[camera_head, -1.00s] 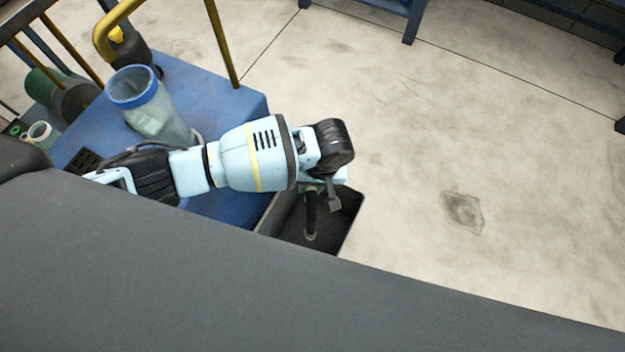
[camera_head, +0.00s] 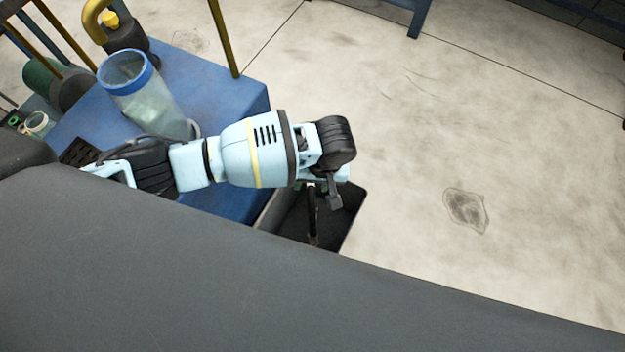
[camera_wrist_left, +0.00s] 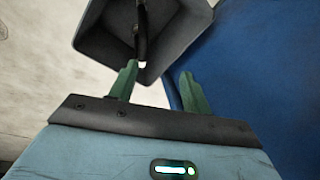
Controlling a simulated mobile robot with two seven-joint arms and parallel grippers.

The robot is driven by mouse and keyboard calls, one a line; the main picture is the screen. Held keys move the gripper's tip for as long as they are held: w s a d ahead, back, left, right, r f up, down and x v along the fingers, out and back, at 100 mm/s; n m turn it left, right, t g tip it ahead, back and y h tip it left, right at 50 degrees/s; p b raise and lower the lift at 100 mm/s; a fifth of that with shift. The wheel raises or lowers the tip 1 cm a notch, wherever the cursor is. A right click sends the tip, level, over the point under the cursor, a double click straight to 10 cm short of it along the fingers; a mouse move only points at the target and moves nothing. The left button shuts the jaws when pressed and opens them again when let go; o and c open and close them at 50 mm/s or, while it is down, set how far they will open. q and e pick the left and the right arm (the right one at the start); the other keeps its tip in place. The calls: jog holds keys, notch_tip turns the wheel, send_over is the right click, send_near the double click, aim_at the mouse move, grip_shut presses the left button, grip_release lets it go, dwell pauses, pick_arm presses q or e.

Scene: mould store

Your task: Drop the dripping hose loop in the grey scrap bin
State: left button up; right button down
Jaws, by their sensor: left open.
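The grey scrap bin (camera_head: 347,222) stands beside the blue cart, its near part hidden by my own dark body. My left gripper (camera_head: 325,192) is over the bin; the left wrist view shows its two green fingers apart (camera_wrist_left: 158,72). The dark hose (camera_head: 313,222) shows below the gripper, within the bin's outline. In the left wrist view the hose (camera_wrist_left: 140,35) lies beyond the left fingertip, against the bin (camera_wrist_left: 185,22), with a pale spot at its near end. I cannot tell whether it still touches a finger. My right gripper is out of view.
The blue cart (camera_head: 225,85) carries a clear blue-rimmed jar (camera_head: 150,98) close behind my left arm. A yellow post (camera_head: 222,40) rises at its edge. Open concrete floor (camera_head: 480,130) lies to the right, with a dark stain.

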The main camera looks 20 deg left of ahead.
pick_arm(q)
notch_tip(320, 180, up, 8)
jog(key=d+p, duration=0.1)
jog(key=p, duration=0.1)
jog(key=shift+w+d+f+p, duration=0.15)
jog(key=shift+w+d+p, duration=0.05)
jog(key=shift+p, duration=0.15)
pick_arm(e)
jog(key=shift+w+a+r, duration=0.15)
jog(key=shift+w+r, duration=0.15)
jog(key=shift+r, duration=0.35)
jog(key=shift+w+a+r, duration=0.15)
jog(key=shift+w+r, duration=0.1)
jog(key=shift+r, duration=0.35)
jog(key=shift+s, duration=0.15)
